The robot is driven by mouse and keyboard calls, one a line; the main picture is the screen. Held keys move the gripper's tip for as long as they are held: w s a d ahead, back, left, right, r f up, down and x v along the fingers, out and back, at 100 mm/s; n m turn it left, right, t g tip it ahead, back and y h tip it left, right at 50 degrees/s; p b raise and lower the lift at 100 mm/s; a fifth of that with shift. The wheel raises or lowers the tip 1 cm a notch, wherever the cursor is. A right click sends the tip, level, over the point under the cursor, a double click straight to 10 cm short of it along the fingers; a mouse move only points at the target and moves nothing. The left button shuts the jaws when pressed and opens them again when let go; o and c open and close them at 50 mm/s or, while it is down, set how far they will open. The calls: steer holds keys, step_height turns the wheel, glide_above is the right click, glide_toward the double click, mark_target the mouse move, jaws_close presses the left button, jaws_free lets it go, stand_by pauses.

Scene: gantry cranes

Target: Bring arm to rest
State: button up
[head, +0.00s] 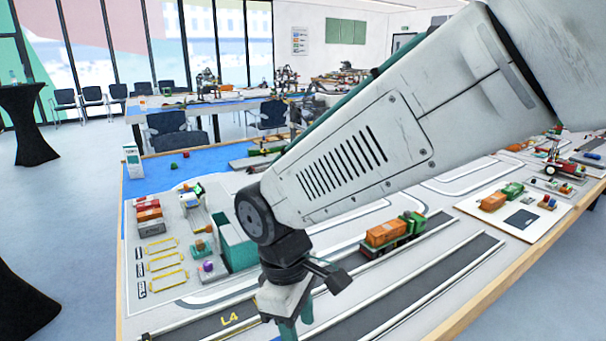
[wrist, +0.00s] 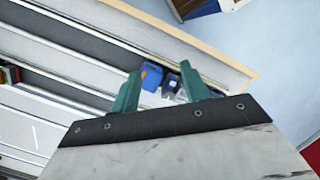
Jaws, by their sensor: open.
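My arm crosses the head view from the upper right down to the table's near left part. My gripper (head: 293,328) hangs at its end, low in the head view and cut off by the bottom edge. In the wrist view my gripper (wrist: 158,88) shows two green fingers spread apart, open. A blue and grey object (wrist: 162,82) shows between and beyond the fingers, beside the grey lane near the table edge. Whether the fingers touch it cannot be told, but they are not closed on it.
The model table (head: 470,312) has dark lanes. A green truck with an orange container (head: 391,232) stands right of my gripper. A teal open box (head: 234,243) and stacked containers (head: 149,215) stand to the left. Open floor (head: 75,215) lies left of the table.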

steer(key=s+d+r+m, duration=0.3)
steer(key=d+m, duration=0.1)
steer(key=d, duration=0.5)
steer(key=s+d+r+m+t+y, duration=0.1)
steer(key=s+d+r+m, duration=0.2)
steer(key=d, duration=0.6)
steer(key=s+d+r+m+t, duration=0.1)
steer(key=s+d+r+m, duration=0.2)
steer(key=d+m, duration=0.3)
steer(key=d, duration=0.3)
steer(key=shift+s+d+r+m+y, duration=0.25)
steer(key=shift+r+m+y, duration=0.05)
steer(key=shift+m, duration=0.1)
